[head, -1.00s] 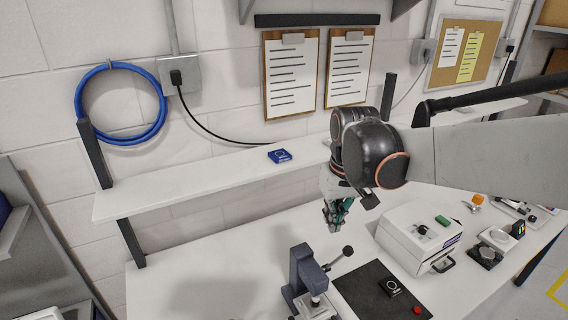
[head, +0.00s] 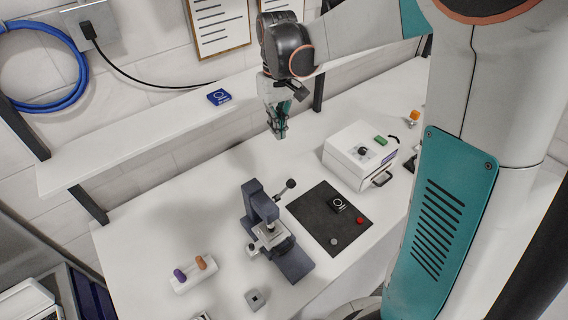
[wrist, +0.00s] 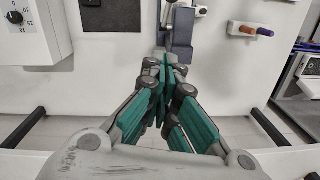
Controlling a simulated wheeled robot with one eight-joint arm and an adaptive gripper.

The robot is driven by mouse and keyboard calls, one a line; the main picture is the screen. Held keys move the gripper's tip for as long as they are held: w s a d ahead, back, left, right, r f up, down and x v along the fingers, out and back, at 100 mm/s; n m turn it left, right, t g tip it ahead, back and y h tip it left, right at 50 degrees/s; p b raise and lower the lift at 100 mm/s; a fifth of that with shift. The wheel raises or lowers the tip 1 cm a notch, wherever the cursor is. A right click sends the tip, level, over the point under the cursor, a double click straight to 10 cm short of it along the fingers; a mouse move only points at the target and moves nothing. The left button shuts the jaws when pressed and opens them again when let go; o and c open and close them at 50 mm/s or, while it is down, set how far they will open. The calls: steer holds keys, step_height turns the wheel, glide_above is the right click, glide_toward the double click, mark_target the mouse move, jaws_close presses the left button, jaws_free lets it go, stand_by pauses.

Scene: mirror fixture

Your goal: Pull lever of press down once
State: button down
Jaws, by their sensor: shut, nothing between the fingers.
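The press (head: 262,222) is a dark blue-grey stand with a base on the white table, in the middle of the head view. Its lever (head: 283,189) sticks out to the right and slightly up, ending in a dark round knob (head: 291,184). The press also shows in the wrist view (wrist: 181,28), partly cut off by the top edge. My gripper (head: 281,134) is shut and empty, with teal fingers pointing down. It hangs above the table, behind the press in the head view and apart from the lever. In the wrist view the gripper (wrist: 168,75) has its fingers together.
A white device (head: 352,157) stands behind the mat. A block with purple and orange pegs (head: 193,274) is at the left. A shelf (head: 150,130) runs along the wall.

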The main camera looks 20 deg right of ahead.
steer(key=s+f+p, duration=0.2)
steer(key=s+f, duration=0.2)
steer(key=f, duration=0.6)
steer(key=shift+s+f, duration=0.2)
steer(key=shift+f, duration=0.15)
steer(key=shift+s+d, duration=0.1)
